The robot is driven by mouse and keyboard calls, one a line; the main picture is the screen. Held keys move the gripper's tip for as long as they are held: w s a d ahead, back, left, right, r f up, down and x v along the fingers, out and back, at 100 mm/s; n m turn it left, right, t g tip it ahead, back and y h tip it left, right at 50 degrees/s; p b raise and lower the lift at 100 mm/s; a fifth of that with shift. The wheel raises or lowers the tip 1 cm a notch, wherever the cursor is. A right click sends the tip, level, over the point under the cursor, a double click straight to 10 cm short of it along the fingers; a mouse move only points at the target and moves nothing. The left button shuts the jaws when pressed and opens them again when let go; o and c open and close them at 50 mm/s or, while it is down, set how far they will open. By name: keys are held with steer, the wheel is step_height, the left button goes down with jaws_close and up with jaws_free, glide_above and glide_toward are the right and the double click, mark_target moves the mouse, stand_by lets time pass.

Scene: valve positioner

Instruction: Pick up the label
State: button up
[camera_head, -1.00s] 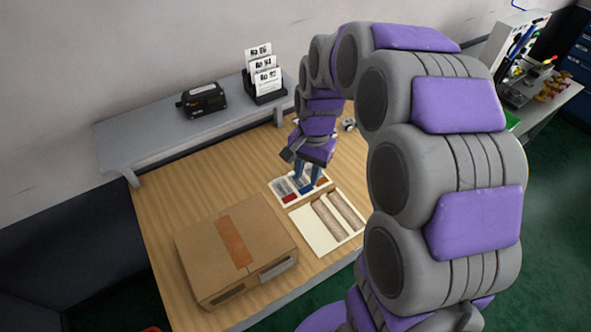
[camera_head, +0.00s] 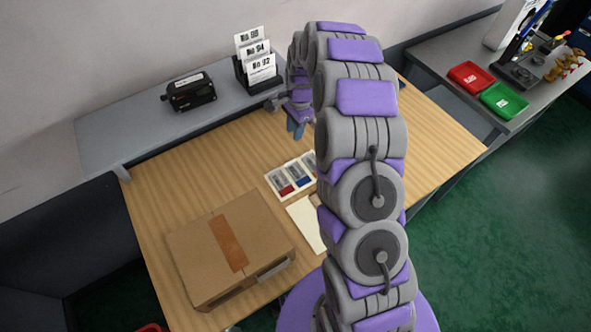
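Several white printed labels (camera_head: 255,50) stand in tiers in a black holder (camera_head: 259,80) on the raised grey shelf at the back. Their black print is too small to read surely. My gripper (camera_head: 297,128), with blue fingers, points down over the back of the wooden table, right of and lower in the picture than the holder. It is apart from the labels. The fingers are small and partly hidden by my arm, so I cannot tell how far apart they are. No held object shows.
A black device (camera_head: 189,91) sits on the grey shelf (camera_head: 110,135). Red (camera_head: 470,77) and green (camera_head: 503,101) trays are on the right bench.

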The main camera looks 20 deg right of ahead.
mark_target(290, 165)
steer(key=f, duration=0.5)
steer(key=a+f+b, duration=0.1)
steer(key=f, duration=0.4)
steer(key=f+b, duration=0.1)
steer(key=f, duration=0.4)
steer(key=shift+s+a+f, duration=0.25)
steer(key=shift+f, duration=0.1)
steer(key=shift+r, duration=0.1)
steer(key=shift+c, duration=0.2)
jaws_close()
